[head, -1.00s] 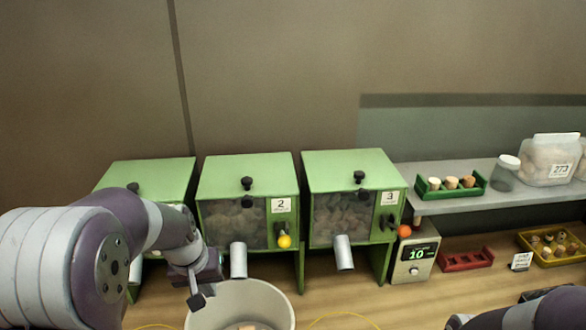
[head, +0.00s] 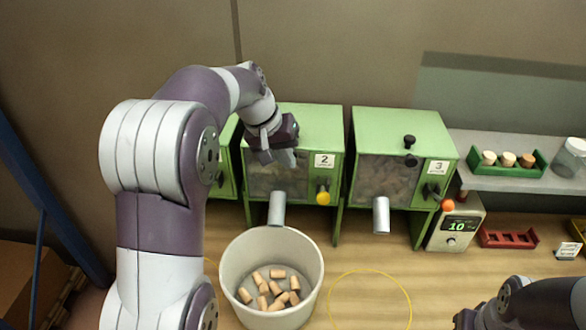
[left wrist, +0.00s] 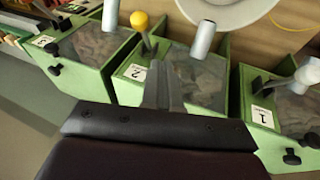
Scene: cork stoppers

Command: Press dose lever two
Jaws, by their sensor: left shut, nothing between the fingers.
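Dispenser two (head: 300,117) is a green box with a clear front, a label "2" and a lever with a yellow knob (head: 323,197) at its lower right. In the left wrist view the yellow knob (left wrist: 139,20) shows beyond the fingers, apart from them. My left gripper (head: 278,155) is in front of dispenser two's upper window, above and left of the knob. Its fingers (left wrist: 163,90) are shut and empty. A white bucket (head: 233,262) with several corks stands below the spout (head: 277,207) of dispenser two. My right arm shows at the lower right; its fingers cannot be made out.
Dispenser three (head: 400,125) stands to the right, and dispenser one (left wrist: 285,105) shows in the left wrist view. A counter box (head: 457,227) reads 10. A red rack (head: 508,239) lies beyond it. A yellow ring (head: 370,300) marks bare table right of the bucket.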

